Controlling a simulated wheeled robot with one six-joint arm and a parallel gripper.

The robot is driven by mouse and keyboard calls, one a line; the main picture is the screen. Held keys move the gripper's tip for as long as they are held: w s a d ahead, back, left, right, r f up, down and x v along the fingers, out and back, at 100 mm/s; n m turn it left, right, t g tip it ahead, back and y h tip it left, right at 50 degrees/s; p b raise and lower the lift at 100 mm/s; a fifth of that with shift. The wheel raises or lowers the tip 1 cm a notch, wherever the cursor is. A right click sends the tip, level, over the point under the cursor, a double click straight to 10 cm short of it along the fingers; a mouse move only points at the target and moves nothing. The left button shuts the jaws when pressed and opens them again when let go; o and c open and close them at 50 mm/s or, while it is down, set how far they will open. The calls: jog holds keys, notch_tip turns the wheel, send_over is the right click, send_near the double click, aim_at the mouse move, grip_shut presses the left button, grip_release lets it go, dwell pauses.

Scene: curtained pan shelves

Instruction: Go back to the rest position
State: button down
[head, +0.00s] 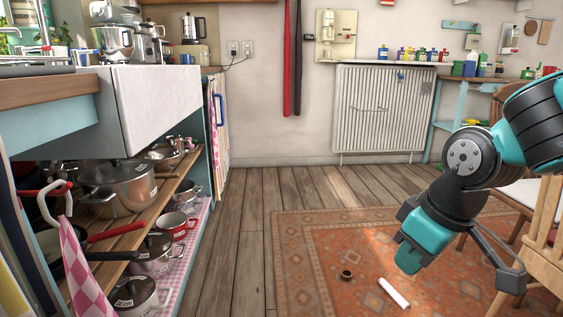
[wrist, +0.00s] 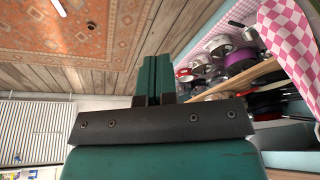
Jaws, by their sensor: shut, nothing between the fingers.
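My gripper (head: 407,258) hangs at the right of the head view, teal and dark grey, in the air over the patterned rug. In the wrist view its two teal fingers (wrist: 155,75) stand side by side, pressed together with nothing between them. It is well apart from the pan shelves (head: 150,215) on the left, which hold steel pots and pans with lids. The shelves also show tilted at the right of the wrist view (wrist: 262,72).
A rug (head: 300,262) covers the floor, with a white cylinder (head: 393,293) and a small brown round object (head: 346,274) on it. Wooden chairs (head: 540,245) stand close at the right. A pink checked cloth (head: 78,262) hangs at the shelf front. Bare floorboards (head: 240,225) are clear.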

jog(key=s+a+r+g+y, duration=0.1)
jog(key=s+a, duration=0.1)
jog(key=s, duration=0.5)
jog(key=s+a+r+g+y, duration=0.1)
jog(key=s+a+r, duration=0.1)
jog(key=s, duration=0.4)
notch_tip(320, 180, up, 38)
jog(key=p, duration=3.8)
jog(key=shift+s+a+p, duration=0.3)
jog(key=shift+p, duration=0.05)
jog(key=shift+f, duration=0.15)
jog(key=shift+a, duration=0.1)
